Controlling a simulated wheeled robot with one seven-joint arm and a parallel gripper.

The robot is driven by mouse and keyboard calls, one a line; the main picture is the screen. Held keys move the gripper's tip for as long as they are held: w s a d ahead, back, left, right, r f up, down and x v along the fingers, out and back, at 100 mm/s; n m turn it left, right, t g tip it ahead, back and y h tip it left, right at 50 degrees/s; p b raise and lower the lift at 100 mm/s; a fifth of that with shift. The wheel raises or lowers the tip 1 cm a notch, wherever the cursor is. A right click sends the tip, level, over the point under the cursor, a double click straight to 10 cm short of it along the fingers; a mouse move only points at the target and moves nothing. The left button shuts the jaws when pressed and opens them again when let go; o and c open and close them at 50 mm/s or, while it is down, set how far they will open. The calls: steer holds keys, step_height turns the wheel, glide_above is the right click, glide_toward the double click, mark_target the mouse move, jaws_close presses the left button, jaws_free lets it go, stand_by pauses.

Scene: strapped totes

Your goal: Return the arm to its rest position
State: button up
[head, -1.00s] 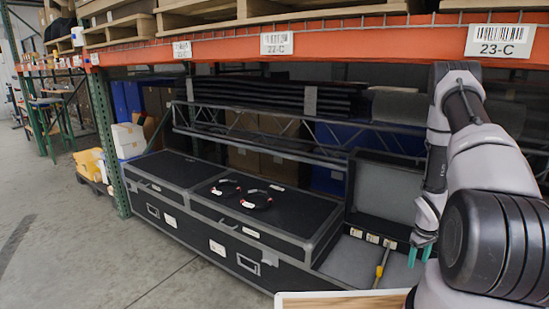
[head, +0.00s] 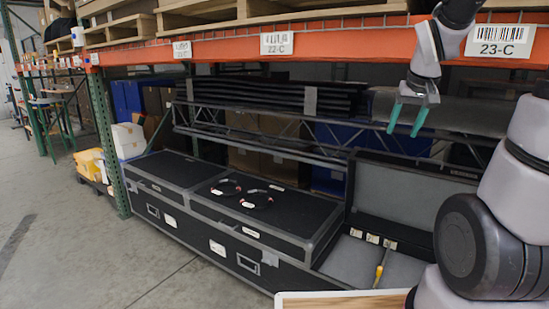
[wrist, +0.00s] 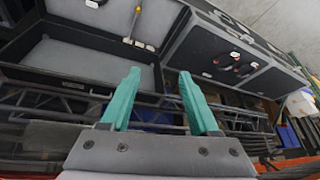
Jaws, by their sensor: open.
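My gripper (head: 408,117) shows at the upper right of the head view, with its two teal fingers apart and nothing between them. It hangs in front of the rack, just under the orange beam and above the open case. In the wrist view my gripper (wrist: 160,92) also shows spread and empty fingers. My arm runs from the lower right of the head view up over the beam and is partly cut off by the frame.
An open black case (head: 405,195) with grey lining holds a yellow-handled tool (head: 380,268). Closed black cases (head: 285,222) lie left of it, with two cable loops (head: 256,199) on one lid. The orange beam (head: 350,43) crosses above. Floor (head: 60,235) at left is clear.

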steer(key=s+a+r+t+y, duration=0.1)
steer(key=s+a+r, duration=0.3)
steer(key=s, duration=0.3)
steer(key=s+a+r+m+t+y, duration=0.1)
steer(key=s+a+r, duration=0.3)
steer(key=s, duration=0.4)
steer(key=shift+a+r+y, duration=0.2)
steer(key=shift+a+y, duration=0.1)
steer(key=shift+a, duration=0.3)
stand_by(0.6)
